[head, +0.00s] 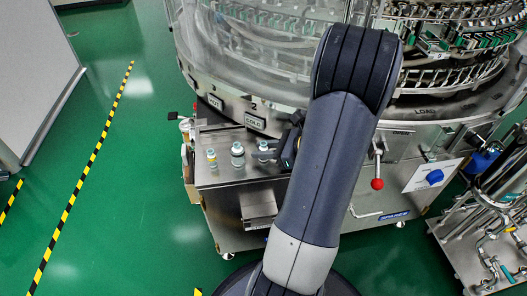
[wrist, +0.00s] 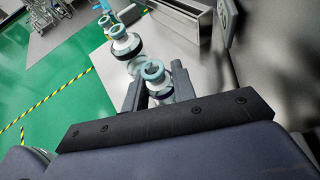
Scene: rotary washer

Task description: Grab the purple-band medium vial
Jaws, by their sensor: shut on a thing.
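My gripper (wrist: 157,88) is shut on a clear vial (wrist: 154,72) with a pale blue ring at its top. The vial stands between the two dark fingers, and its lower part is partly hidden by them. In the head view this vial (head: 263,147) is the rightmost of three on the metal ledge, beside my gripper (head: 278,151), which my arm partly hides. A wider vial (wrist: 125,42) stands close by; it also shows in the head view (head: 237,153). A smaller vial (head: 211,157) stands at the left.
The metal ledge (head: 222,176) belongs to the rotary washer. The washer's round drum wall with HOT and COLD labels rises behind the vials. A red-knobbed lever (head: 377,183) is to the right. Green floor with striped tape (head: 85,170) is clear at left.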

